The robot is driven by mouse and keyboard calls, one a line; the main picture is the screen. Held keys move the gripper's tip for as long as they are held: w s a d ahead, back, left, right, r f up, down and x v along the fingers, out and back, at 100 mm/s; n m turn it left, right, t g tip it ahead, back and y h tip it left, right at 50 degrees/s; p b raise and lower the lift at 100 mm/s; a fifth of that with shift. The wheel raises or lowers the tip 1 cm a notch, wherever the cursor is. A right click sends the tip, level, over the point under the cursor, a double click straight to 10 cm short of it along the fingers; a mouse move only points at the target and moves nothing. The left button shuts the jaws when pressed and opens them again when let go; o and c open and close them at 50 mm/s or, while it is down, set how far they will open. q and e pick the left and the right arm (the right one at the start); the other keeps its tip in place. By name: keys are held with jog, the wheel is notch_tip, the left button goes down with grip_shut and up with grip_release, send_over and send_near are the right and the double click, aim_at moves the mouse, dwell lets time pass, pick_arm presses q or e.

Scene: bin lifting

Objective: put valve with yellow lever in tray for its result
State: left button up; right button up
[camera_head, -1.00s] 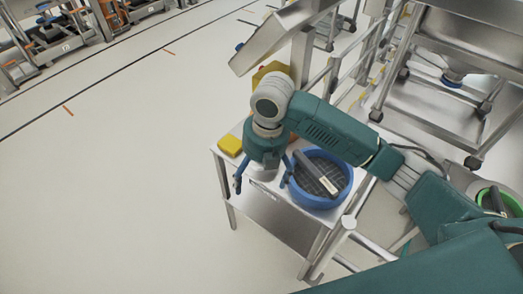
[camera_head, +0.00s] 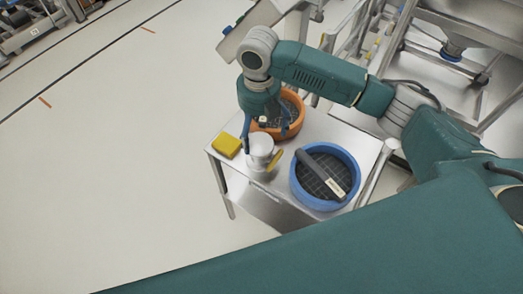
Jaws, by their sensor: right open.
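The valve (camera_head: 260,149) is a silver-white cylinder standing upright on the small metal table (camera_head: 341,135), with a yellow lever (camera_head: 276,159) on its right side. A blue round tray (camera_head: 351,166) with a dark mesh floor is to its right. An orange round tray (camera_head: 298,127) is behind it, partly hidden by my gripper. My right gripper (camera_head: 265,141) is open, fingers pointing down, close above and behind the valve; whether a finger touches it I cannot tell. My left gripper is out of view.
A dark handled object (camera_head: 320,172) with a pale label lies in the blue tray. A yellow block (camera_head: 226,145) sits at the table's left edge. Metal frames and rails stand behind and to the right. The floor at left is clear.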

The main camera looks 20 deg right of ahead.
aim_at(259, 144)
jog(key=shift+w+f, duration=0.15)
jog(key=shift+f, duration=0.25)
notch_tip(259, 144, down, 4)
jog(key=shift+w+r+p, duration=0.1)
jog(key=shift+r+p, duration=0.15)
jog(key=shift+p, duration=0.7)
jog(key=shift+f, duration=0.8)
jog(key=c, duration=1.9)
jog(key=shift+w, duration=0.1)
jog(key=shift+c, duration=0.5)
jog(key=shift+r, duration=0.2)
